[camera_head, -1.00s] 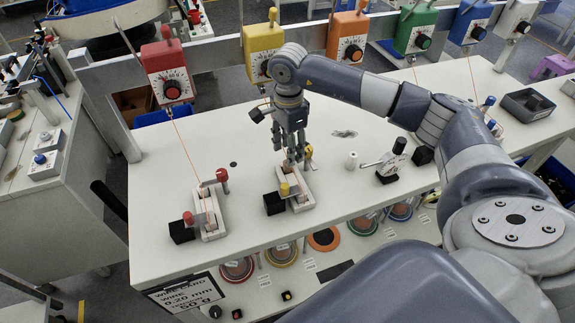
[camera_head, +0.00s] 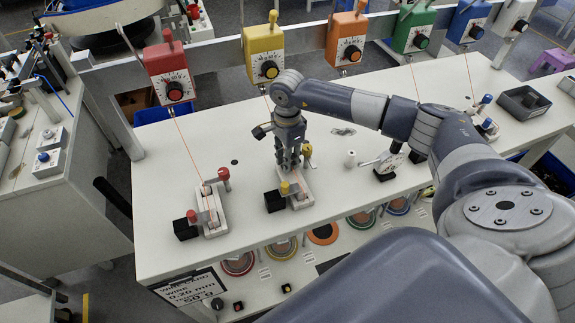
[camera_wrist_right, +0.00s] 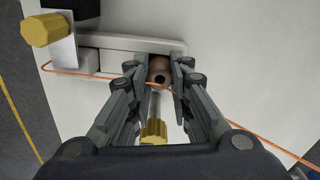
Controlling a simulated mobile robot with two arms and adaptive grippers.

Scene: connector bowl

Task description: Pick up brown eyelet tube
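The brown eyelet tube (camera_wrist_right: 160,70) shows in the right wrist view, end-on with a dark hole, at the end of a pale fixture block (camera_wrist_right: 125,43). My right gripper (camera_wrist_right: 160,72) has its two fingers close on either side of the tube. I cannot tell whether they touch it. In the head view my right gripper (camera_head: 288,165) points down at the fixture with the yellow knob (camera_head: 284,188), and its fingers hide the tube there. My left gripper is not in view.
An orange wire (camera_wrist_right: 115,77) runs across the fixture and close by the fingers. A yellow-tipped lever (camera_wrist_right: 153,130) stands near the gripper.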

